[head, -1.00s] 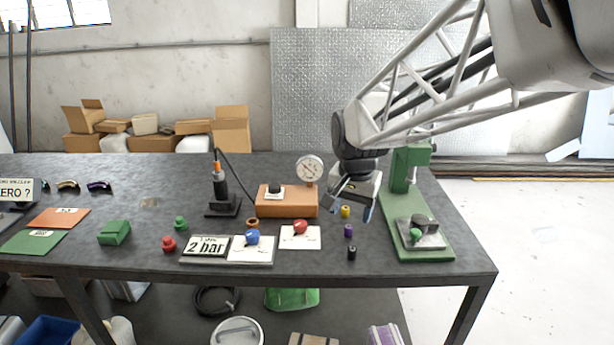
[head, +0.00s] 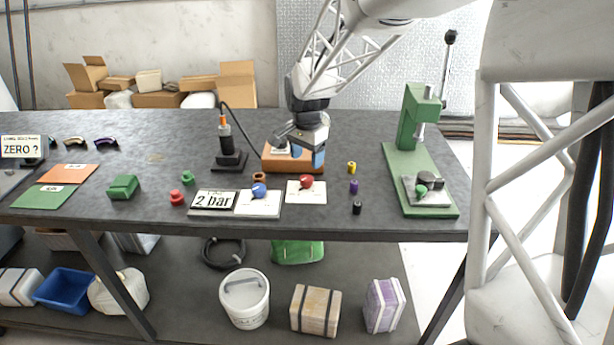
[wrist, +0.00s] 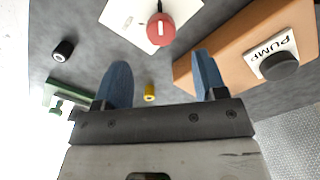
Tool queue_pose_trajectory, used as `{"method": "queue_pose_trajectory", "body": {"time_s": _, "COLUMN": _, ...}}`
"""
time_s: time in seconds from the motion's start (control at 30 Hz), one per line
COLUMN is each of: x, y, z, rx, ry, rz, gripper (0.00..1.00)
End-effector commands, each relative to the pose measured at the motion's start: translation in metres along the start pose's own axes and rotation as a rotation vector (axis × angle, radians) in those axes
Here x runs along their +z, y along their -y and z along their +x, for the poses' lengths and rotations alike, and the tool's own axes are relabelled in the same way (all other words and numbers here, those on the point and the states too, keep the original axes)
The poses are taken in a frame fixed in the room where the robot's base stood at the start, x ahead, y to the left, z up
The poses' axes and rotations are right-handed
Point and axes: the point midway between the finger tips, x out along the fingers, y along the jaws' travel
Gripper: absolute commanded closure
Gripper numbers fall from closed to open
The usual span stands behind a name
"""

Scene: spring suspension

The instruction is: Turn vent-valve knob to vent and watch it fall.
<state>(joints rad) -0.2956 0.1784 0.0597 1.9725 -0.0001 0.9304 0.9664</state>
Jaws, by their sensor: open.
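Two round knobs sit on white plates on the table: a blue knob (head: 259,191) and a red knob (head: 306,182). The red knob also shows in the wrist view (wrist: 160,29), with a white mark on top. The labels on their plates are too small to read, so I cannot tell which one is the vent valve. My gripper (head: 308,153) is open and empty above the right part of the orange pump block (head: 270,163), behind the red knob. In the wrist view, the fingers of my gripper (wrist: 162,78) are spread apart, with the red knob beyond them.
A black upright device (head: 229,160) stands left of the pump block. A green press (head: 404,150) stands at right. Small yellow (head: 351,167), purple (head: 354,187) and black (head: 357,208) pieces lie between. A "2 bar" card (head: 213,202) lies left of the blue knob.

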Motion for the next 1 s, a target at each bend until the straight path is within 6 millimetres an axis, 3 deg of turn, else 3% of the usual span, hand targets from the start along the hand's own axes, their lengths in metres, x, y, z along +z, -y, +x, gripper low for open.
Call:
{"method": "queue_pose_trajectory", "body": {"time_s": 0.57, "x": 0.000, "y": 0.001, "z": 0.007, "rx": 0.002, "ry": 0.001, "rz": 0.003, "gripper": 0.35}}
{"method": "queue_pose_trajectory", "body": {"time_s": 1.0, "x": 0.000, "y": 0.001, "z": 0.054, "rx": 0.002, "ry": 0.001, "rz": 0.003, "gripper": 0.35}}
